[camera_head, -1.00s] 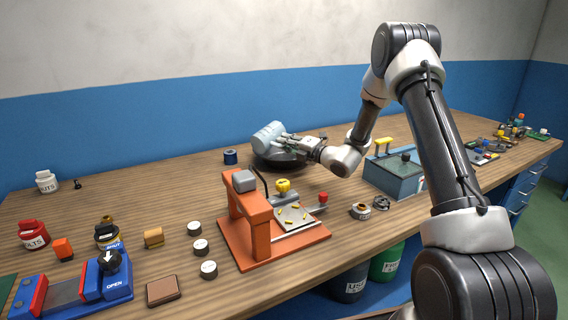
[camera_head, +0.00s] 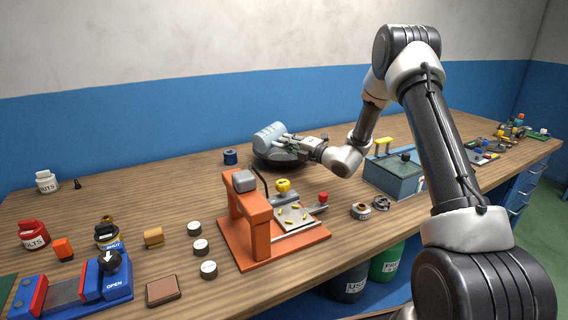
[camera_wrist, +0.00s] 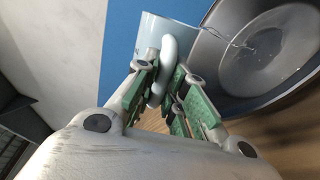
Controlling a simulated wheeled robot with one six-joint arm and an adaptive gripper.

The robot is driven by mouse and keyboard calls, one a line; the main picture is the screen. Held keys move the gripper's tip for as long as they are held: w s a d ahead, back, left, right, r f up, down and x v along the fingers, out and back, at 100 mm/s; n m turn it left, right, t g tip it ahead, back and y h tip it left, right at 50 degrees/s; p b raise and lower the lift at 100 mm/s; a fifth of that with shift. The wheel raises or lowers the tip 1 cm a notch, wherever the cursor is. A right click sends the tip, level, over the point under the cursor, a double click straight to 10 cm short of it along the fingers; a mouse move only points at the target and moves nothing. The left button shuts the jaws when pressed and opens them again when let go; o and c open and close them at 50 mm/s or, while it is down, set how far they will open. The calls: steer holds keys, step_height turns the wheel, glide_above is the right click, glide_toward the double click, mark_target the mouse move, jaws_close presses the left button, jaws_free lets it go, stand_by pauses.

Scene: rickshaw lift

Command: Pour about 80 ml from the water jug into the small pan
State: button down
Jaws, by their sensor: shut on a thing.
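The light blue water jug (camera_head: 268,138) is tilted far over, nearly on its side, above the dark round small pan (camera_head: 262,163). My gripper (camera_head: 290,145) is shut on the jug's handle (camera_wrist: 167,65). In the wrist view the jug (camera_wrist: 152,35) has its mouth over the near side of the pan (camera_wrist: 213,75). A thin clear streak of water (camera_wrist: 250,47) runs from the jug's rim into the pan. The level in the pan and the amount left in the jug cannot be read.
An orange press (camera_head: 252,222) stands in front of the pan. A blue-grey box (camera_head: 393,177) is to its right. A blue roll (camera_head: 231,157) is just left of the pan. Several small jars and blocks lie at left; bare bench lies between.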

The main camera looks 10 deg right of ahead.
mark_target(265, 137)
stand_by(0.3)
steer(key=shift+s+a+r+n+t+h, duration=0.15)
steer(key=shift+s+a+r+n+t, duration=0.1)
steer(key=shift+a+n, duration=0.15)
steer(key=shift+s+a+r+n+t+h, duration=0.15)
steer(key=shift+s+a+r+n, duration=0.1)
steer(key=shift+a+n, duration=0.15)
steer(key=shift+d+r+n, duration=0.15)
steer(key=shift+d+n, duration=0.05)
steer(key=shift+n, duration=0.4)
steer(key=shift+a+r+n+h+b, duration=0.1)
steer(key=shift+r+n+h+b, duration=0.25)
steer(key=shift+n+b, duration=0.3)
stand_by(0.5)
steer(key=shift+r+n+h+b, duration=0.25)
steer(key=shift+n+b, duration=0.4)
steer(key=shift+n, duration=0.2)
steer(key=shift+n+b, duration=0.35)
steer(key=shift+n, duration=0.05)
steer(key=shift+s+a+f+n+t+b, duration=0.15)
steer(key=shift+s+a+n+b, duration=0.4)
steer(key=shift+n, duration=0.7)
steer(key=shift+s+a+n+t+b, duration=0.1)
steer(key=shift+s+a+n+b, duration=0.25)
steer(key=shift+a+n+b, duration=0.65)
steer(key=shift+s+a+f+n+t+b, duration=0.15)
steer(key=shift+s+a+n+b, duration=0.25)
steer(key=shift+n, duration=1.05)
